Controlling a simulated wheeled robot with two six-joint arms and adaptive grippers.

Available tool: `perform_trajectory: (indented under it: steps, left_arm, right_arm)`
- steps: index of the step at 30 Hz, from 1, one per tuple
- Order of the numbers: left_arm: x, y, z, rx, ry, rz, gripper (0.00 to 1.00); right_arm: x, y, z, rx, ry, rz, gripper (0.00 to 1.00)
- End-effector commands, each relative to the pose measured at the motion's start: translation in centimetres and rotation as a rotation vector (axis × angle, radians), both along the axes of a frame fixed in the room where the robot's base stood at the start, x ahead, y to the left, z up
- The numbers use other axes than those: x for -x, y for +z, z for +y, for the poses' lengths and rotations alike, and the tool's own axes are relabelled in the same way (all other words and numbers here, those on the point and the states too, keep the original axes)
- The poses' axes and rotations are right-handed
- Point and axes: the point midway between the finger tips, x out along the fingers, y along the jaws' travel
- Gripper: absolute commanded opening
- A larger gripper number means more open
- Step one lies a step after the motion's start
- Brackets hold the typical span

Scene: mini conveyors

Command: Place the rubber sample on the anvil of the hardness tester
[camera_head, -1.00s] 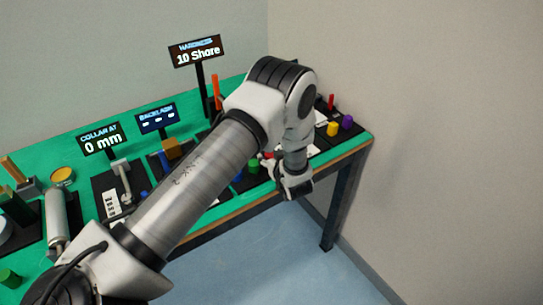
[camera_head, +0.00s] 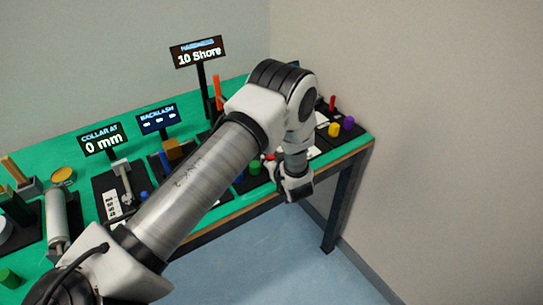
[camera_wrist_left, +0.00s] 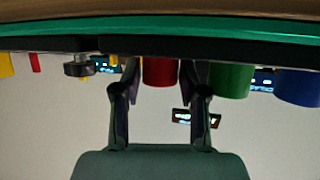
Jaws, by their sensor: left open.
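The hardness tester shows in the head view by its sign (camera_head: 199,51), reading "10 Shore", and an orange-red upright part (camera_head: 217,92); my left arm hides its lower part and I cannot make out the anvil. In the left wrist view, upside down, a red cylinder (camera_wrist_left: 160,71) lies between the fingertips of my open left gripper (camera_wrist_left: 159,78), with no clear contact. A green cylinder (camera_wrist_left: 230,80) and a blue cylinder (camera_wrist_left: 298,87) stand beside it. Which one is the rubber sample I cannot tell. My right gripper is not in view.
Collar (camera_head: 101,140) and backlash (camera_head: 158,118) signs with fixtures stand to the left. The floor (camera_head: 270,262) in front is clear.

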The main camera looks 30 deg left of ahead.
Motion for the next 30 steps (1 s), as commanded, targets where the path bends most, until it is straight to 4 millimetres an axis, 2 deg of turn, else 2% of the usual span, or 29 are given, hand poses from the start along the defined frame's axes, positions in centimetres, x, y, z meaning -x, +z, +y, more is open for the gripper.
perform_trajectory:
  steps: [3, 8, 9, 12, 14, 15, 23, 30]
  left_arm:
    - [-0.6, -0.4, 0.8, -0.001, 0.0, 0.001, 0.42]
    - [-0.6, -0.5, 0.8, -0.001, -0.002, 0.001, 0.42]
    - [-0.6, -0.5, 0.8, 0.0, -0.001, 0.0, 0.35]
    - [-0.6, -0.5, 0.8, 0.0, -0.001, 0.0, 0.05]
    - [-0.6, -0.5, 0.8, 0.0, -0.001, 0.0, 0.05]
    - [-0.6, -0.5, 0.8, 0.0, -0.001, 0.0, 0.0]
    - [-0.6, -0.2, 0.8, 0.0, -0.001, 0.0, 0.0]
    - [-0.7, 2.5, 0.8, -0.001, -0.001, -0.001, 0.0]
  right_arm:
    - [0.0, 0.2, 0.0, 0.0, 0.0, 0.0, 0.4]
    - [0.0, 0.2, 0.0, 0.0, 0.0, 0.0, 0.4]
    - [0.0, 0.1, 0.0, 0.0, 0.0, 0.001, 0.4]
    - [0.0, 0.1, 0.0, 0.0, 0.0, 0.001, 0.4]
    - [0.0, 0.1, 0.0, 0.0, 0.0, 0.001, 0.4]
    - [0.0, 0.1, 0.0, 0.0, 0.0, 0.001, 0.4]
    - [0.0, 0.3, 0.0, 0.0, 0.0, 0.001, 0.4]
    - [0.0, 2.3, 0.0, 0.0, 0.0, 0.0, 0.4]
